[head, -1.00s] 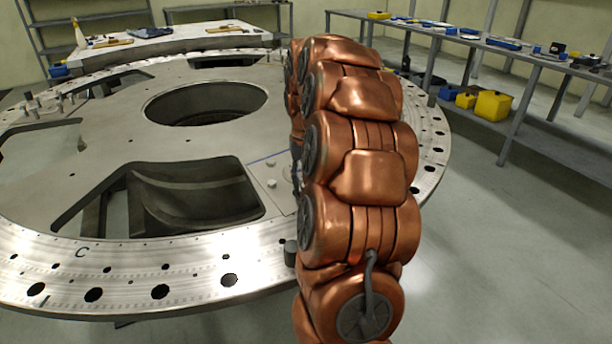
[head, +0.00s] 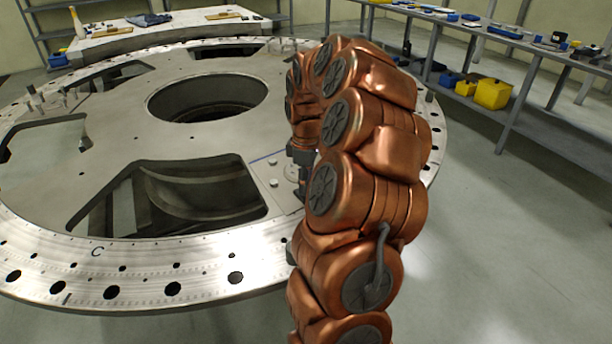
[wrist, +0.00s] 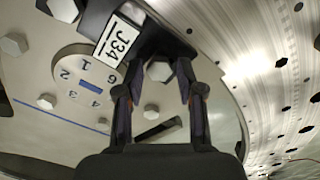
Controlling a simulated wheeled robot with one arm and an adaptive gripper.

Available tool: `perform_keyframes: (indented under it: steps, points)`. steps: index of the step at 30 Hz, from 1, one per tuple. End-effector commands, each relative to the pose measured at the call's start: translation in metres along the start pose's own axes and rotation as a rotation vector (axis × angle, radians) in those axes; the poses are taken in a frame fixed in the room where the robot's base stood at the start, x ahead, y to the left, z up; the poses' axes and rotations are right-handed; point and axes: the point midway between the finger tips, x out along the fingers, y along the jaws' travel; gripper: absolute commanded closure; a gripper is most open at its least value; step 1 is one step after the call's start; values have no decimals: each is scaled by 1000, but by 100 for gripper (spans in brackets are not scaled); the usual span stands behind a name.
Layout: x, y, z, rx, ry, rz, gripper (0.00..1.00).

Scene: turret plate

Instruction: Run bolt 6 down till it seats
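In the wrist view, my gripper (wrist: 160,78) is open. Its two dark fingers stand on either side of a hex bolt head (wrist: 158,71), with a gap visible on each side. Other hex bolts stand on the plate, such as one bolt (wrist: 47,101) at left and another bolt (wrist: 151,108) between the fingers, nearer the palm. A round number dial (wrist: 85,85) is marked with digits including 6. I cannot tell which bolt is number 6. In the head view, the turret plate (head: 130,255) is a large metal ring; my gripper is mostly hidden by my copper arm.
A dark slot (wrist: 158,129) lies near the palm. A side bench (head: 470,28) carries tools, with a yellow box (head: 493,93) below it. The floor at right is clear.

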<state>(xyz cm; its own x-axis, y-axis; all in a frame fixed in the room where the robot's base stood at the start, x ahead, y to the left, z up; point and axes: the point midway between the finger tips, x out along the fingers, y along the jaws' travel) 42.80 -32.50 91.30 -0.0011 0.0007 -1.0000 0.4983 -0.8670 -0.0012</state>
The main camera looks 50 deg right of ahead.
Motion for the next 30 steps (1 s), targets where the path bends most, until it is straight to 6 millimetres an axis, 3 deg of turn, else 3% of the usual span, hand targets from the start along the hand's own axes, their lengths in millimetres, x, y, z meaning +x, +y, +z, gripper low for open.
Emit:
perform_keyframes:
  steps: [30]
  points:
    - [-4, 0, 0, -1176, 1, 0, 62]
